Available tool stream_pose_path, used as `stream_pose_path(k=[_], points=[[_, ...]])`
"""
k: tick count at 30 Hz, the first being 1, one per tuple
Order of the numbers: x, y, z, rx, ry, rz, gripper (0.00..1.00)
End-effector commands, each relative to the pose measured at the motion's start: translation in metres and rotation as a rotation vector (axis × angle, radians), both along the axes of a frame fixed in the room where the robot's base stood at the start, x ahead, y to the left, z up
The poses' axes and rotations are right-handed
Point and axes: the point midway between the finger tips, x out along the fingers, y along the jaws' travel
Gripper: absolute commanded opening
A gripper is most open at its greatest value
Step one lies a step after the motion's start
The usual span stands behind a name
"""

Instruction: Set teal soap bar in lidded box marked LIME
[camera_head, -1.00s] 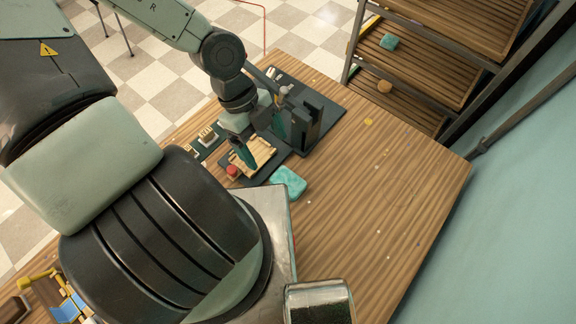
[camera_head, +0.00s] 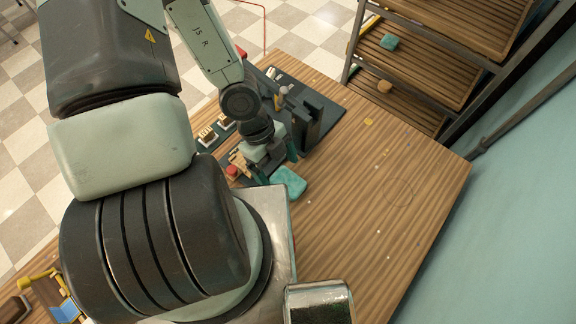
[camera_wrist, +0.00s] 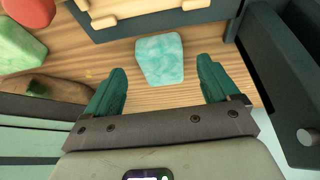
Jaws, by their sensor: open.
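A teal soap bar (camera_head: 289,183) lies flat on the wooden table, beside the front corner of the dark workstation. In the wrist view the soap bar (camera_wrist: 160,58) sits beyond and between my two teal fingers. My gripper (camera_wrist: 161,72) is open and empty, with the fingers spread wider than the bar. In the head view my gripper (camera_head: 270,168) is just left of the bar, partly hidden by my wrist. I cannot make out a lidded box or a LIME mark in either view.
A dark soap-cutting station (camera_head: 318,115) with an upright wall stands behind my gripper. A shelf rack (camera_head: 425,60) at the back right holds another teal bar (camera_head: 389,41). The table's right part (camera_head: 390,200) is mostly clear.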

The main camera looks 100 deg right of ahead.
Motion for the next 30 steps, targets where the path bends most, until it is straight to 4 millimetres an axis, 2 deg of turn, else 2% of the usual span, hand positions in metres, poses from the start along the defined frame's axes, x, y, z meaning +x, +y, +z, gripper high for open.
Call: stream_pose_path(k=[12,22,30], points=[[-0.007,0.006,-0.022,-0.003,0.0,-0.001,0.88],[-0.008,0.005,-0.024,-0.006,0.001,0.001,0.88],[-0.008,0.005,-0.024,-0.006,0.0,0.001,0.47]])
